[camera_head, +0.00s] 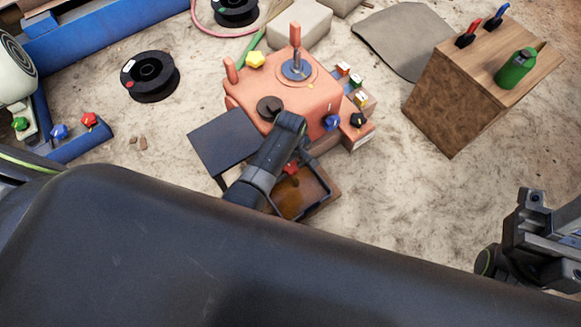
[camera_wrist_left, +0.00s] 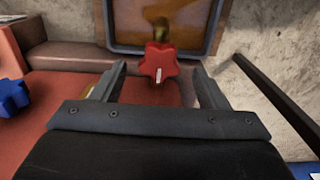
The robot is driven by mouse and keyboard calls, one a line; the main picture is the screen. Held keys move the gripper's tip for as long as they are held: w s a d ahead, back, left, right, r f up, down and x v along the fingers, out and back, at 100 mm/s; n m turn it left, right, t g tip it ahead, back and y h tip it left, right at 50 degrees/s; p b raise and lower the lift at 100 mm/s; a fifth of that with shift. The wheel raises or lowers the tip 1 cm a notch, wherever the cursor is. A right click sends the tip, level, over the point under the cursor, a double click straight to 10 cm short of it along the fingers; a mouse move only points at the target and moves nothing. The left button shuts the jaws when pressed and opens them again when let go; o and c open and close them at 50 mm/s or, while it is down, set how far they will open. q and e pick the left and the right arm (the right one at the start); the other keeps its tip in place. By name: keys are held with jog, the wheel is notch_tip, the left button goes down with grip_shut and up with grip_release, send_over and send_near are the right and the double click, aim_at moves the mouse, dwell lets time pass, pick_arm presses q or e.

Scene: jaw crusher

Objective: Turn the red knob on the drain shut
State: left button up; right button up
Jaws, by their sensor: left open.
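The red knob (camera_head: 291,168) is on the drain at the front of the orange machine (camera_head: 310,97), above a dark-rimmed pan (camera_head: 322,203) with brown contents. In the left wrist view the red knob (camera_wrist_left: 158,65) is star-shaped with a white mark, and the pan shows behind it. My left gripper (camera_wrist_left: 158,78) is open, with one finger on each side of the knob and gaps visible on both sides. In the head view my left gripper (camera_head: 303,148) is partly hidden by its wrist. My right gripper (camera_head: 540,235) is at the right edge, away from the machine.
Blue (camera_head: 332,122) and black (camera_head: 357,119) knobs sit on the machine's right side, a yellow knob (camera_head: 256,59) at its back. A dark panel (camera_head: 222,142) juts out left. Another red knob (camera_head: 89,119) is far left. A wooden block (camera_head: 450,110) stands right.

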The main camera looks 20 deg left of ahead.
aim_at(290, 169)
pick_arm(q)
jog(key=shift+f+b, duration=0.45)
jog(key=shift+f, duration=0.75)
jog(key=shift+c, duration=0.4)
jog(key=c, duration=0.9)
